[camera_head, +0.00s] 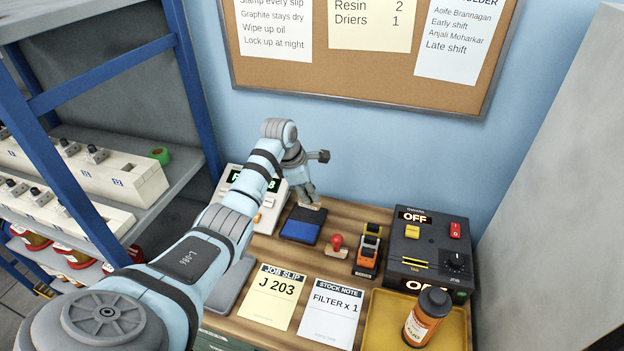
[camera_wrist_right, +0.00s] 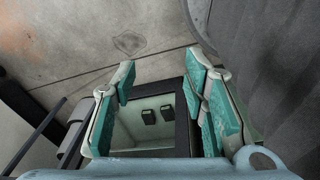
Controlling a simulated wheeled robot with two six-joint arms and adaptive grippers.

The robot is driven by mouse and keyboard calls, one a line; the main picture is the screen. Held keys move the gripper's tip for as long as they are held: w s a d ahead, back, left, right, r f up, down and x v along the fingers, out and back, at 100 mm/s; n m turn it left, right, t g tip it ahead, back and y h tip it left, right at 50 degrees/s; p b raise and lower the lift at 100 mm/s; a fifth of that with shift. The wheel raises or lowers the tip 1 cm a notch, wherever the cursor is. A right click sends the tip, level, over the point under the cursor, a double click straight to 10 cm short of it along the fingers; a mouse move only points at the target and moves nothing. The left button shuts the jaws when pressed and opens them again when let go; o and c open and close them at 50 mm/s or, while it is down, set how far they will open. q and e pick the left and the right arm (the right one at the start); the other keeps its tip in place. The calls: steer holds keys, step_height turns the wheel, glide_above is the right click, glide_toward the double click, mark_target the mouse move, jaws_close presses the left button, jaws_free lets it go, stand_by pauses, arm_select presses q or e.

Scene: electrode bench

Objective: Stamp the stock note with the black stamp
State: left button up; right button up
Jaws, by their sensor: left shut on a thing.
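The stock note (camera_head: 329,311) is a white sheet with a dark heading, flat on the wooden bench. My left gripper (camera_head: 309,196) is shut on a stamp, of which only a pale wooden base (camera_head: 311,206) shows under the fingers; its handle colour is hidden. It is at the back edge of the ink pad (camera_head: 300,228), a dark box with a blue front; I cannot tell if it touches. A red-handled stamp (camera_head: 337,241) stands on the bench to the right. My right gripper (camera_wrist_right: 160,110) is open and empty in the right wrist view, away from the bench.
The yellow job slip (camera_head: 272,298) lies left of the note. A yellow tray (camera_head: 383,321) with an orange bottle (camera_head: 427,315) stands to its right. Behind are an orange-and-black device (camera_head: 368,250) and a dark control box (camera_head: 428,252). My left arm crosses the bench's left side.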

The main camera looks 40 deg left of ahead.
arm_select(q)
steer(key=s+f, duration=0.1)
steer(key=s, duration=0.1)
steer(key=s+f+b, duration=0.1)
steer(key=s, duration=0.1)
steer(key=s+a+f, duration=0.1)
steer(key=f, duration=0.1)
steer(key=shift+s+b, duration=0.35)
steer(key=shift+s, duration=0.05)
steer(key=b+x, duration=0.2)
steer(key=x, duration=0.1)
steer(key=shift+w, duration=0.4)
steer(key=shift+w+f+b, duration=0.3)
steer(key=shift+w, duration=0.35)
steer(key=shift+s+r, duration=0.35)
steer(key=shift+s, duration=0.05)
steer(key=shift+s+r, duration=0.15)
steer(key=shift+s, duration=0.2)
steer(key=shift+w, duration=0.2)
steer(key=shift+w+f, duration=0.15)
steer(key=shift+f, duration=0.1)
arm_select(e)
steer(key=s+f, duration=0.3)
steer(key=shift+s, duration=0.2)
arm_select(q)
steer(key=shift+s+f, duration=0.1)
steer(key=shift+s, duration=0.1)
arm_select(e)
steer(key=shift+f, duration=0.1)
